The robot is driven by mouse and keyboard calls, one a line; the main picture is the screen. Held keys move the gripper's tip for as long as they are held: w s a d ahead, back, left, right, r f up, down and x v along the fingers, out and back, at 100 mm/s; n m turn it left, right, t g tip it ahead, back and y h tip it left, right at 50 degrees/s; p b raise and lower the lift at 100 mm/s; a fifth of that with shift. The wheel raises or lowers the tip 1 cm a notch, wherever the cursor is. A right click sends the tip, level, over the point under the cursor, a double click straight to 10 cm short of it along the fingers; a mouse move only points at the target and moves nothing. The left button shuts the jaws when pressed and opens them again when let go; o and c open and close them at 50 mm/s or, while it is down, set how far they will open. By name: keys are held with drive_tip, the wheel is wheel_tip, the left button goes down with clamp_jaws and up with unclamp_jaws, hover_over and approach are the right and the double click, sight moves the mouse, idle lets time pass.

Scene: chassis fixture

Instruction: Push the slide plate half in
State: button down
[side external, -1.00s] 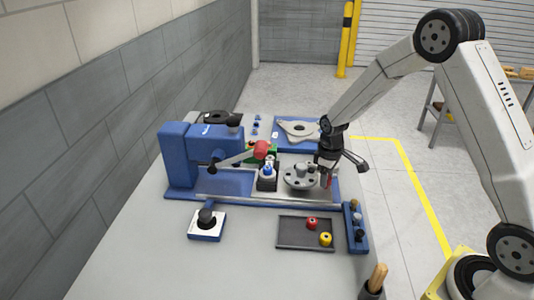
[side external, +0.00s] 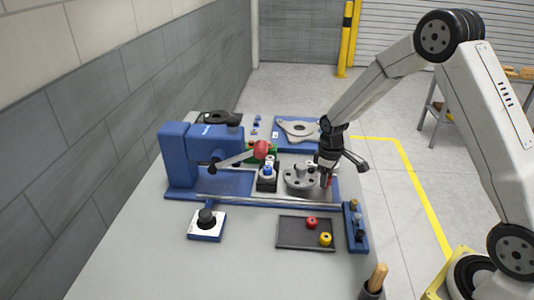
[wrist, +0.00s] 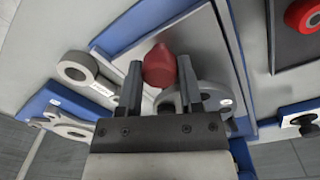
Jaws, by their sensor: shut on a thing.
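The slide plate (side external: 327,196) is a flat grey metal plate in the right part of the blue chassis fixture (side external: 180,155). It also shows in the wrist view (wrist: 205,45). A red knob (wrist: 160,66) stands at the plate's right end in the side view (side external: 328,183). My gripper (side external: 327,178) points down over that end. In the wrist view my gripper (wrist: 159,72) has one finger on each side of the red knob and is shut on it. The knob's lower part and its joint to the plate are hidden.
A grey round flanged part (side external: 299,180) stands just left of my gripper. A lever with a red ball (side external: 261,149) is further left. A dark tray (side external: 290,236) with red and yellow rings lies in front. A blue rack (side external: 355,230) stands at the front right.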

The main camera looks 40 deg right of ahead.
sight(295, 175)
idle(0.3)
drive_tip(key=w+a, duration=0.6)
drive_tip(key=shift+w+a, duration=0.15)
drive_tip(key=shift+w, duration=0.1)
drive_tip(key=shift+c, duration=1.3)
unclamp_jaws()
drive_tip(key=shift+r, duration=0.2)
drive_tip(key=shift+s+a+r, duration=0.1)
drive_tip(key=shift+a+r, duration=0.05)
drive_tip(key=shift+r, duration=3.6)
drive_tip(key=shift+s, duration=0.15)
